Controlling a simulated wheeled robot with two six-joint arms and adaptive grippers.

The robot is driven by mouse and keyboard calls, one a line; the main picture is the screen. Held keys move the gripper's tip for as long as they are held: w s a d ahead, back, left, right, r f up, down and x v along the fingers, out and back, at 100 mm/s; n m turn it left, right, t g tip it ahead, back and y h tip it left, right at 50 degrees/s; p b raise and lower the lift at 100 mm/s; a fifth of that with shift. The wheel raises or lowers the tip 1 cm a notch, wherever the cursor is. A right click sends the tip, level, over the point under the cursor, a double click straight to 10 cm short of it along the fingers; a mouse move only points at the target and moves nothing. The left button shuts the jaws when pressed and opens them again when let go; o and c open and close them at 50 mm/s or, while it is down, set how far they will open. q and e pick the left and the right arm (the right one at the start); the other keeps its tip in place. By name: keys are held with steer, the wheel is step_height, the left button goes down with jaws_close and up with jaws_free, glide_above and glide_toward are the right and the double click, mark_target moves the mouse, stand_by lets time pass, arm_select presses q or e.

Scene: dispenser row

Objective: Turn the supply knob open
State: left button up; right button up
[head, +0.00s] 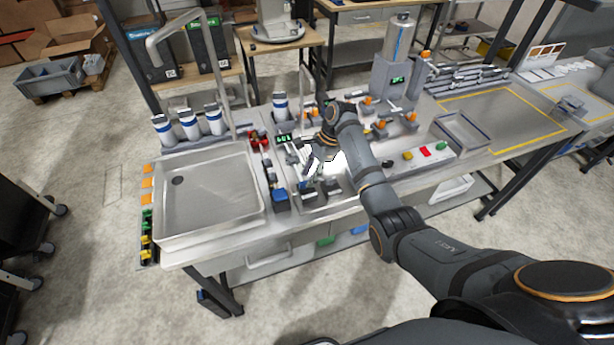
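My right arm reaches in from the lower right over the bench. My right gripper (313,160) is above the middle of the bench, in front of a bright steel basin. Its fingers are small and overlap dark parts behind them, so I cannot tell whether they are open or shut. Several orange knobs stand beyond and right of it, among them one at the back (367,100), one on the right (411,117) and one nearer my arm (382,125). I cannot tell which one is the supply knob. No contact with a knob is visible. My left gripper is not in view.
A large steel sink (207,190) with a tall bent tap fills the left of the bench. White bottles (189,127) stand behind it. A grey dispenser column (399,45) stands at the back. Yellow and red buttons (425,152) are right of my arm.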

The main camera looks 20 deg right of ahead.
mark_target(305, 184)
steer(key=shift+x, duration=1.15)
steer(key=shift+c, duration=0.4)
jaws_close()
